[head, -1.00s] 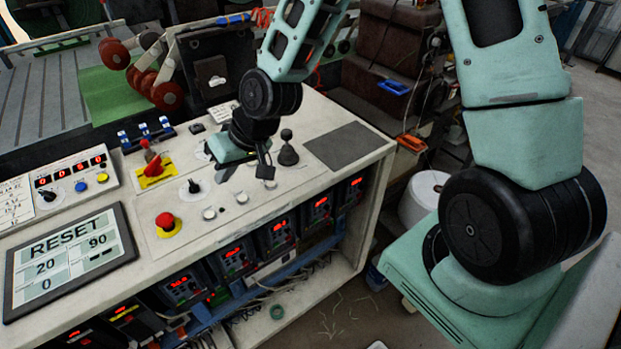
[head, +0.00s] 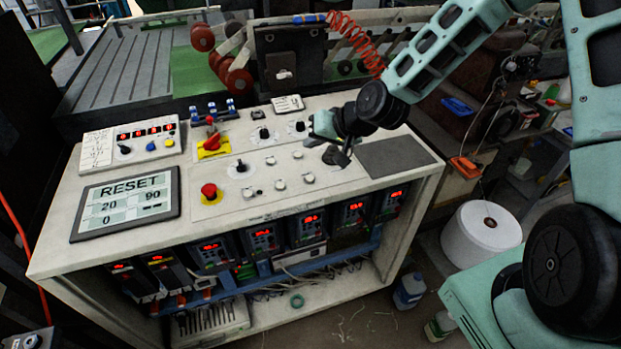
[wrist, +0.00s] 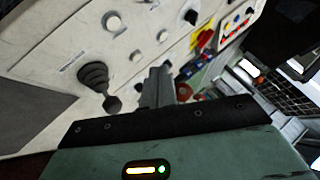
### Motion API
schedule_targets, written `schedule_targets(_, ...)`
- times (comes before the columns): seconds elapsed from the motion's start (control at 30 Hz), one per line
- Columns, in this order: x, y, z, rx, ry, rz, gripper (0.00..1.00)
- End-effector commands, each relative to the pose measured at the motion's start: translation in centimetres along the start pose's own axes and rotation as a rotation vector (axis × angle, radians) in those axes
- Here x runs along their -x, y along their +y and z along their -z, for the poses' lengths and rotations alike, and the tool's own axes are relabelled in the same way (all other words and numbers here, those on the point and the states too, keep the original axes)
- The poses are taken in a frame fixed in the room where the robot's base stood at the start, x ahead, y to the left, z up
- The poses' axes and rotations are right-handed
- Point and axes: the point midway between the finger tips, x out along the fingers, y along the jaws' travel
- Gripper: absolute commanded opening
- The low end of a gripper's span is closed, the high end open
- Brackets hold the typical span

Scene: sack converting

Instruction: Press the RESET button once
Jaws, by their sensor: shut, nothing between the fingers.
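The word RESET (head: 129,187) stands at the top of a light screen (head: 174,203) in a dark frame, lying on the left of the console top. Nothing covers the screen. My gripper (head: 316,141) is far to its right, over the right part of the console near a black joystick (head: 338,156). In the wrist view the narrow grey fingers (wrist: 158,88) are shut and empty, beside the joystick (wrist: 97,82). The screen is not in the wrist view.
A red mushroom button (head: 209,190) on yellow and a red-yellow rotary switch (head: 213,144) stand right of the screen. A counter box (head: 147,140) sits behind it. Small knobs and buttons lie between screen and gripper. A white roll (head: 481,240) stands on the floor at right.

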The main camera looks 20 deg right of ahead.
Motion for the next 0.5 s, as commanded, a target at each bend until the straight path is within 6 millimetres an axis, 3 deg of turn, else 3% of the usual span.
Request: schedule_targets(0.5,-4.6,3.4,-3.4,-0.001,-0.002,0.000,0.00)
